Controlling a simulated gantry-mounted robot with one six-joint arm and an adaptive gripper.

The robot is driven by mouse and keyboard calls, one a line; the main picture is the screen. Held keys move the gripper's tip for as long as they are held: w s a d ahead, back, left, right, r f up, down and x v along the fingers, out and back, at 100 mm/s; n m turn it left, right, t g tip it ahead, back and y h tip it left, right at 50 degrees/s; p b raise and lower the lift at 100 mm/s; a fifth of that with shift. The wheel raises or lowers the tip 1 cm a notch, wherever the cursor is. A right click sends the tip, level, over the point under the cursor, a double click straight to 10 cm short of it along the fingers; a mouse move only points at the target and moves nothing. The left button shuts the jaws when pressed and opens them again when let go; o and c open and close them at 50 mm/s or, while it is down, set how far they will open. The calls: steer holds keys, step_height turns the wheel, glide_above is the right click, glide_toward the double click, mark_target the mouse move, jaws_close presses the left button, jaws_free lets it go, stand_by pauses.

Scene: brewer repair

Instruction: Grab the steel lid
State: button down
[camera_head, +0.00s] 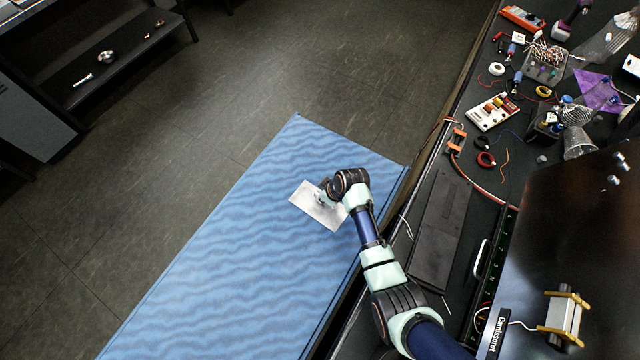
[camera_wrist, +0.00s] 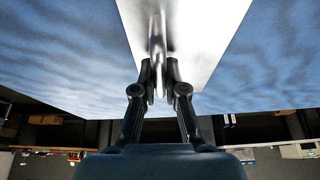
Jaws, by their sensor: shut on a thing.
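The steel lid (camera_head: 317,211) is a flat, bright rectangular plate over the blue surface at the centre of the head view. In the wrist view the lid (camera_wrist: 208,40) fills the top middle, with an upright metal handle (camera_wrist: 157,45) on it. My gripper (camera_wrist: 159,85) has its two dark fingers closed on either side of this handle. In the head view my gripper (camera_head: 326,192) is over the lid and partly hidden by my wrist. I cannot tell whether the lid is touching the blue surface or raised above it.
The blue rippled surface (camera_head: 240,240) is otherwise clear. A dark workbench (camera_head: 440,230) along the right holds several tools, wires, a multimeter-like box (camera_head: 493,111) and glassware. A dark shelf (camera_head: 120,60) at the upper left carries small metal parts. Open floor lies between.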

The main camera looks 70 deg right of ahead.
steer(key=shift+r, duration=0.1)
step_height(320, 180, up, 20)
steer(key=p, duration=0.3)
